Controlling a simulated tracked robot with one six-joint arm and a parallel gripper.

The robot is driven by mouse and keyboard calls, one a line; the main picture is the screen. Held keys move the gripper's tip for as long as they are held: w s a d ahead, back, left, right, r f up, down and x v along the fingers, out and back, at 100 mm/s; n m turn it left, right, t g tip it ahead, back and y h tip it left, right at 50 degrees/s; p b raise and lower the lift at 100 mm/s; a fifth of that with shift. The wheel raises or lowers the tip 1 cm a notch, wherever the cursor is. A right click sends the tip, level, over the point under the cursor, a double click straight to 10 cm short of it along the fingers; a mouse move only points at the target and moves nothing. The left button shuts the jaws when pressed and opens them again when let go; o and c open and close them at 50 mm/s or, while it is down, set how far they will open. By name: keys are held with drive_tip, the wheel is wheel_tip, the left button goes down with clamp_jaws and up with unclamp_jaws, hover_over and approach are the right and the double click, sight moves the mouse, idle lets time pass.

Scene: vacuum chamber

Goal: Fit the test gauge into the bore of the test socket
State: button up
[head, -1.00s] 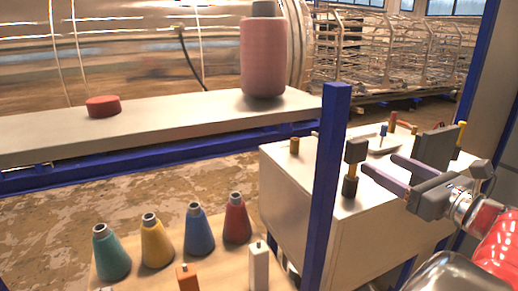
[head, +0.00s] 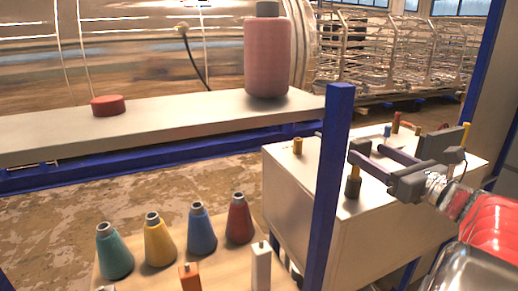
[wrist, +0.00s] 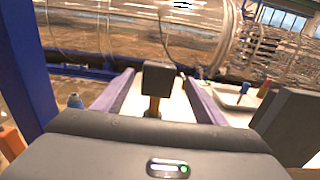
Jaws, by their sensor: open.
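A piece with a dark square head (wrist: 158,76) and a brass stem (wrist: 153,107), which looks like the test gauge, stands upright between my two fingers in the wrist view. In the head view its brass stem (head: 355,171) stands over a dark round base (head: 353,188), seemingly the test socket, on the near left of the white bench. How deep the stem sits in the bore cannot be told. My gripper (head: 365,151) is open, its fingers on either side of the piece, with a visible gap in the wrist view. A finger partly covers the head in the head view.
A dark upright slab (head: 456,138) stands right of my gripper on the white bench (head: 320,205). A brass pin (head: 298,146) and a blue-topped pin (head: 388,130) stand farther back. A blue post (head: 330,200) rises left of the gauge. Coloured cones stand on a lower table.

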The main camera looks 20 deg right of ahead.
sight(365, 150)
drive_tip(key=shift+w, duration=1.65)
drive_tip(key=w, duration=0.5)
drive_tip(key=shift+w+a, duration=0.1)
drive_tip(key=shift+a, duration=0.1)
drive_tip(key=c, duration=1.2)
